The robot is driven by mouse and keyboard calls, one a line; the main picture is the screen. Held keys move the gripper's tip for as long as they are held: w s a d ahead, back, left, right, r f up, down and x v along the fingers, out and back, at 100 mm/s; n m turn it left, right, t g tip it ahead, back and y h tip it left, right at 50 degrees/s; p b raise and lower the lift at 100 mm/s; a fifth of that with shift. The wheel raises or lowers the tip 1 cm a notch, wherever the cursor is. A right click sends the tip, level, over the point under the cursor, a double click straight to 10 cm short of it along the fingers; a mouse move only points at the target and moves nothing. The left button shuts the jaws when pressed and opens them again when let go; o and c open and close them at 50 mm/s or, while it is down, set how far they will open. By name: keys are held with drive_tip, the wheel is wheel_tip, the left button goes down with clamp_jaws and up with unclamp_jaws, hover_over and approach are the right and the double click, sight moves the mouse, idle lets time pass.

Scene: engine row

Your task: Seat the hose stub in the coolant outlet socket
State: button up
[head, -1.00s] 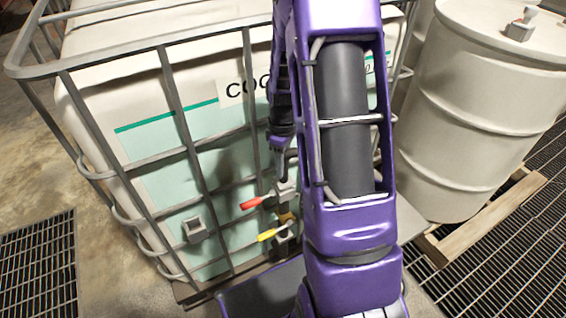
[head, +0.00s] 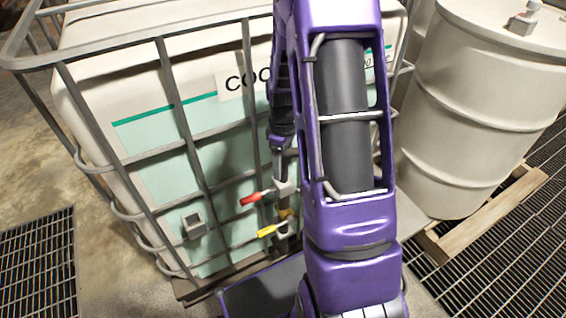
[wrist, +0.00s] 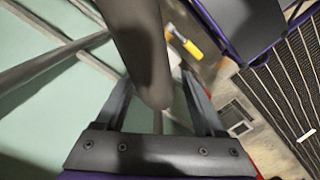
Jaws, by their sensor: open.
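My gripper (wrist: 157,80) is open in the wrist view, one finger on each side of a dark grey-brown cylinder. This cylinder, which looks like the hose stub (wrist: 143,45), runs from the top edge to a rounded end between the fingers. I cannot tell if either finger touches it. In the head view my gripper (head: 283,158) points down in front of the tank cage, partly hidden by my purple arm. A pale fitting and a brass-coloured part (head: 285,214) show below it. I cannot make out the coolant outlet socket for certain.
A red handle (head: 252,199) and a yellow handle (head: 271,231) stick out low on the caged coolant tank (head: 155,155). A cage bar (wrist: 55,62) runs close left of my gripper. A large white drum (head: 475,110) stands on a wooden pallet at right.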

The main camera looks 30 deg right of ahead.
wheel_tip(320, 180, up, 17)
drive_tip(key=p, duration=0.3)
drive_tip(key=shift+r, duration=0.2)
drive_tip(key=shift+w, duration=0.15)
idle(0.5)
